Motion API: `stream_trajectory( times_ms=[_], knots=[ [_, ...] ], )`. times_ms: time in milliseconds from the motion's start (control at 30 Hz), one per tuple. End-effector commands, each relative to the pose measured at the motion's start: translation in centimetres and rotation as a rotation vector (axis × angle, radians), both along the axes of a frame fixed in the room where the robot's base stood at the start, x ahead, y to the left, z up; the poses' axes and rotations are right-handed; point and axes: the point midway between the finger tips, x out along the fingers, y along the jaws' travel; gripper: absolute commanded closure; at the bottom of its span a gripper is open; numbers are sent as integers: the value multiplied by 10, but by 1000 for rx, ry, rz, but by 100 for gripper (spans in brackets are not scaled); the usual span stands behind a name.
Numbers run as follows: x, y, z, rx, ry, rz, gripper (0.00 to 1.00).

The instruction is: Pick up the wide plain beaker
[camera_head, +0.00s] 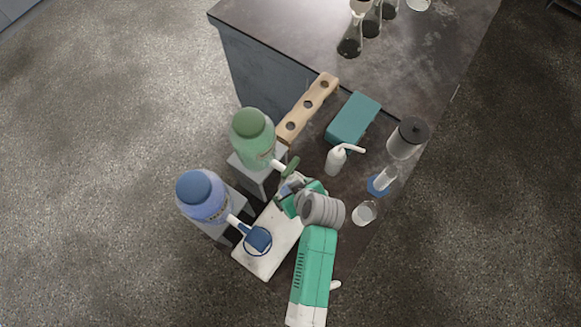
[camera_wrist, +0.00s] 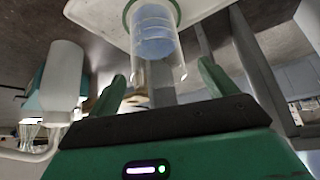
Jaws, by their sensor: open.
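A clear plain cylindrical beaker (camera_wrist: 155,38) stands on the white tray (camera_wrist: 92,12) in the wrist view, which appears upside down. Blue shows in or through the beaker; I cannot tell which. A green ring marks the tray around its base. My gripper (camera_wrist: 163,82) is open, with one green finger to each side of the beaker's line and the rim between or just beyond the tips. In the head view, my gripper (camera_head: 287,190) is over the tray's upper end, below the green tap, and mostly hides that beaker. Another clear glass vessel (camera_head: 365,212) stands to the right.
A green carboy (camera_head: 254,140) and a blue carboy (camera_head: 205,197) stand left of the tray, with taps over it. A white wash bottle (camera_head: 336,160), teal box (camera_head: 353,119), cylinder with a blue base (camera_head: 382,181) and wooden rack (camera_head: 308,105) are nearby.

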Motion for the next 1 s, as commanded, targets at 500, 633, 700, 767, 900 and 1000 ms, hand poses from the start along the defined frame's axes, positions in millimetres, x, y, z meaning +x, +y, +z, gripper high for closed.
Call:
stream_trajectory(
  times_ms=[500,633,700,767,900,1000],
  knots=[
    [25,14,-43,-1,-2,1,16],
    [25,14,-42,-1,-2,1,23],
    [25,14,-42,-1,-2,1,37],
    [25,14,-42,-1,-2,1,49],
    [26,14,-42,-1,-3,1,75],
    [26,14,-42,-1,-3,1,75]
  ],
)
